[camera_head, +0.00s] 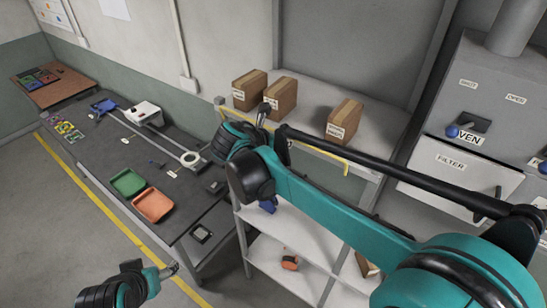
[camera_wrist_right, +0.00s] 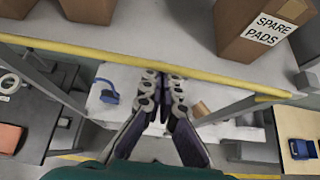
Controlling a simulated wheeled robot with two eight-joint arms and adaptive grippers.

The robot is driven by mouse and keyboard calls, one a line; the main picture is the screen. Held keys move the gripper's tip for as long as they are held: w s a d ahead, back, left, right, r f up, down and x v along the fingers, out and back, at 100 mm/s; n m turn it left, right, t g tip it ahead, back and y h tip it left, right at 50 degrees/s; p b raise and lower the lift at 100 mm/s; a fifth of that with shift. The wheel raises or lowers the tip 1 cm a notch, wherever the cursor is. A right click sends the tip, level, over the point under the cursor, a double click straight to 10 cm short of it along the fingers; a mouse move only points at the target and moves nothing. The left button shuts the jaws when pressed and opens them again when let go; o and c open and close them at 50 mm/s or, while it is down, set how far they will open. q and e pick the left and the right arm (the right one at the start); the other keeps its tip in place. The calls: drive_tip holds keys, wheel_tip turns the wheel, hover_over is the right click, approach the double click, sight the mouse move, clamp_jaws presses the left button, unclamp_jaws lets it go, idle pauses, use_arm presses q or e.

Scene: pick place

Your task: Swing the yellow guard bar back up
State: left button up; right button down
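The yellow guard bar (camera_head: 324,153) runs along the front edge of the upper shelf, partly hidden by my right arm in the head view. In the right wrist view the bar (camera_wrist_right: 90,53) crosses the upper part, slanting slightly down to the right. My right gripper (camera_wrist_right: 163,76) has its fingertips nearly together at the bar's lower edge, with nothing visible between them. I cannot tell whether they touch the bar. In the head view the right gripper (camera_head: 264,112) is at the shelf front. My left gripper (camera_head: 170,269) is low at the front, away from the bar.
Cardboard boxes (camera_head: 344,120) stand on the upper shelf behind the bar. Lower shelves hold a blue item (camera_head: 268,205) and an orange item (camera_head: 290,262). A dark bench (camera_head: 105,150) with green and orange trays is at left. An oven (camera_head: 462,174) stands at right.

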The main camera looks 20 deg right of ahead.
drive_tip(key=shift+r, duration=0.25)
drive_tip(key=s+a+r, duration=0.1)
drive_tip(key=s+a, duration=0.5)
drive_tip(key=a, duration=0.1)
drive_tip(key=shift+a, duration=0.4)
idle(0.3)
idle(0.3)
